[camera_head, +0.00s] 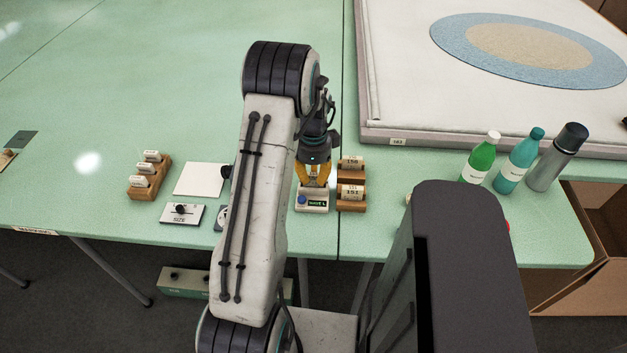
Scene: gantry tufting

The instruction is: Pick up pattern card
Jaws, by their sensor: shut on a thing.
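My gripper (313,182), with orange fingers, points down at a small white device (312,207) that has a blue button and a dark display reading "WAVE L". The fingers are shut on a small pale thing at the back of this device, which looks like a pattern card. The fingers hide most of it, and I cannot tell whether it touches the device. A wooden rack (135,192) to the left holds white-topped cards (151,156).
Wooden holders with tags 150 and 151 (351,191) stand close right of my gripper. A white sheet (200,180) and a SIZE plate (182,214) lie left. Bottles (478,160) and a grey flask (557,158) stand right. The green table (130,80) is clear behind.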

